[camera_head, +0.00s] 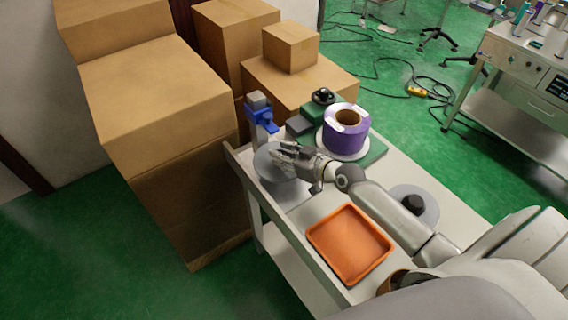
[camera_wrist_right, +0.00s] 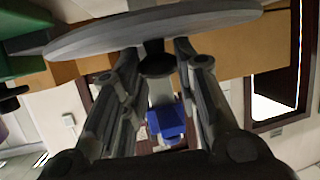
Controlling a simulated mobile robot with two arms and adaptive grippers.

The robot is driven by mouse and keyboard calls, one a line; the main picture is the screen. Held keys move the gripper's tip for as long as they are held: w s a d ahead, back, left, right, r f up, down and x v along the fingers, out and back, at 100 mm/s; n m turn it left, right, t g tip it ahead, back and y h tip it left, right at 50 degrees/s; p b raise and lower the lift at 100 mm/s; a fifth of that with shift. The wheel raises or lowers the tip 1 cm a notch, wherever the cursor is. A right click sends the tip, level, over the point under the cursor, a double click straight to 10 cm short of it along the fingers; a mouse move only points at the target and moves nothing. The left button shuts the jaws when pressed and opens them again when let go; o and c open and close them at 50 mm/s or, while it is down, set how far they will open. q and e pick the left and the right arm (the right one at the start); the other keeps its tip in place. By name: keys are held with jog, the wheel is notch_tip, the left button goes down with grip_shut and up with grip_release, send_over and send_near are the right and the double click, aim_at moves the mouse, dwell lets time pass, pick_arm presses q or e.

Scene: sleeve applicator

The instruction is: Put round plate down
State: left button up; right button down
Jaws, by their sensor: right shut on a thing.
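The round plate (camera_head: 265,164) is a flat grey disc near the left edge of the cart, in front of the blue device. My right gripper (camera_head: 283,156) is shut on it. In the right wrist view the plate (camera_wrist_right: 190,27) spans the top, nearly edge-on, and its dark hub is between the two fingers (camera_wrist_right: 157,62). From the head view I cannot tell whether the plate touches the cart top (camera_head: 318,203) or is held just above it. My left gripper is not in view.
A purple roll (camera_head: 345,138) sits on a green base behind the gripper. A blue device (camera_head: 263,115) stands at the cart's back left. An orange tray (camera_head: 349,243) and a second grey disc with a black knob (camera_head: 413,203) are nearer. Cardboard boxes (camera_head: 158,95) stand left.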

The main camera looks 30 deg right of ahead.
jog(key=shift+d+f+b, duration=0.1)
jog(key=shift+f+b, duration=0.5)
jog(key=shift+f, duration=1.8)
jog(key=c, duration=1.6)
grip_release()
jog(key=shift+s+f, duration=0.1)
jog(key=shift+f, duration=0.1)
jog(key=o, duration=0.5)
jog(key=shift+r, duration=0.15)
jog(key=shift+r, duration=0.15)
jog(key=v, duration=1)
jog(key=shift+s+b, duration=0.25)
jog(key=shift+b, duration=0.05)
jog(key=shift+s+d+r, duration=0.25)
jog(key=shift+s+r, duration=0.05)
jog(key=shift+s, duration=0.35)
